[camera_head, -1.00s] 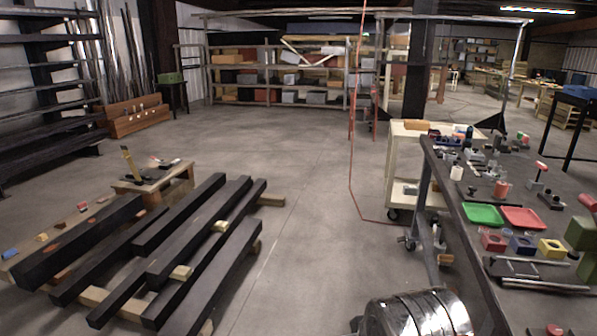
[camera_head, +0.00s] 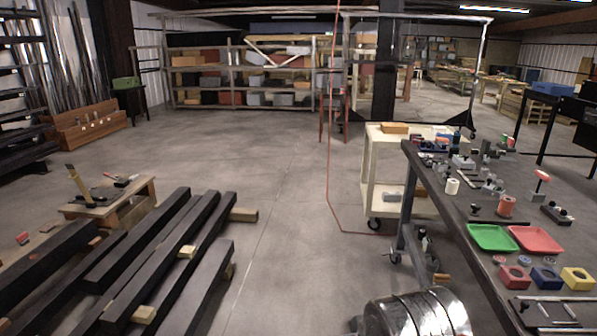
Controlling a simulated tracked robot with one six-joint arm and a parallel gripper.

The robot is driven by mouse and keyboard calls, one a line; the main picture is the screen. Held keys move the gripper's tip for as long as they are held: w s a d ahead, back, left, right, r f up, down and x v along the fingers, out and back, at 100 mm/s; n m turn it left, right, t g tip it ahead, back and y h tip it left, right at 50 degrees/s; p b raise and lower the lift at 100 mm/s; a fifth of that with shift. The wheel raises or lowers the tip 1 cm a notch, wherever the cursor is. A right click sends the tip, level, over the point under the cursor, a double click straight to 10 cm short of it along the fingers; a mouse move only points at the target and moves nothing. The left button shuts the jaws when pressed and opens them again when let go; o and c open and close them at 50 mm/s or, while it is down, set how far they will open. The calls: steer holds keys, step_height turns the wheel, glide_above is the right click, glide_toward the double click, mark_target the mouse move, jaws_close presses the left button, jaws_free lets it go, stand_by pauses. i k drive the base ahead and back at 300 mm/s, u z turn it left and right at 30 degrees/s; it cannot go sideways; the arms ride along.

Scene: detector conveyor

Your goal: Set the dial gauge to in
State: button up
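I cannot pick out a dial gauge for certain in the head view; the small grey and dark parts on the workbench (camera_head: 455,222) are too small to tell. The bench runs along the right side. Several small metal fixtures (camera_head: 463,163) stand toward its far end. A dark fixture with knobs (camera_head: 556,214) lies near the right edge. My gripper is not in view. A shiny metal rounded part, probably mine, shows at the bottom.
A green tray (camera_head: 492,238), a red tray (camera_head: 536,240) and red, blue and yellow blocks (camera_head: 577,279) lie on the bench. A cream cart (camera_head: 384,168) stands beyond it. Black beams (camera_head: 160,262) lie at left. The middle floor (camera_head: 275,195) is clear.

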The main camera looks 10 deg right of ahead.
mark_target(493, 190)
steer(key=z, duration=0.3)
steer(key=i, duration=1.45)
steer(key=z, duration=0.6)
steer(key=i, duration=0.7)
steer(key=z, duration=0.6)
steer(key=i, duration=1.5)
steer(key=z, duration=0.4)
